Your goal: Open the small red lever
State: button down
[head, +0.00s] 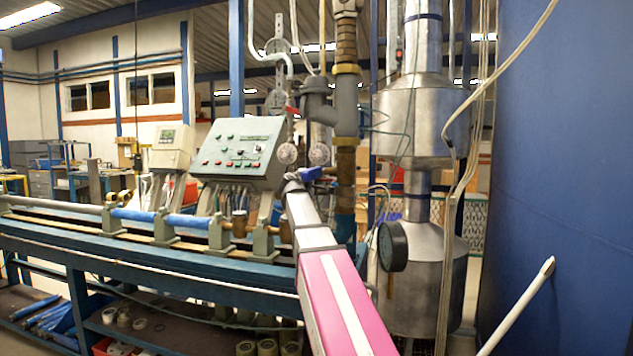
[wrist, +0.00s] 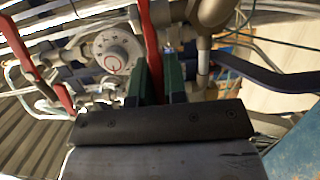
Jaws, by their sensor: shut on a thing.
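My gripper (wrist: 157,70) shows in the wrist view with its two green fingers on either side of a red lever (wrist: 150,35), and it is shut on that lever. The lever runs up between the fingers to the top of the picture. In the head view my gripper (head: 293,179) is at the far end of my pink and grey arm, below the two round gauges; its fingers are too small to make out there. A small red handle (head: 291,109) shows above the gauges in the head view. I cannot tell whether it is the held lever.
A white dial gauge (wrist: 117,51) is close left of the fingers, and a second red lever (wrist: 52,80) is farther left. A dark blue handle (wrist: 265,76) extends to the right. The control panel (head: 238,150) and vertical pipe (head: 345,165) stand near my gripper.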

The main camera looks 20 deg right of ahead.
jog(key=shift+s+a+n+t+y, duration=0.1)
jog(key=shift+s+n+t+y, duration=0.2)
jog(key=shift+n+t+y, duration=0.35)
jog(key=shift+s+a+n+t+y, duration=0.1)
jog(key=shift+s+n+t+y, duration=0.15)
jog(key=shift+n+t+y, duration=0.35)
jog(key=c, duration=1.2)
grip_release()
jog(key=shift+o, duration=0.2)
jog(key=shift+w+m+g, duration=0.15)
jog(key=shift+m+g, duration=0.1)
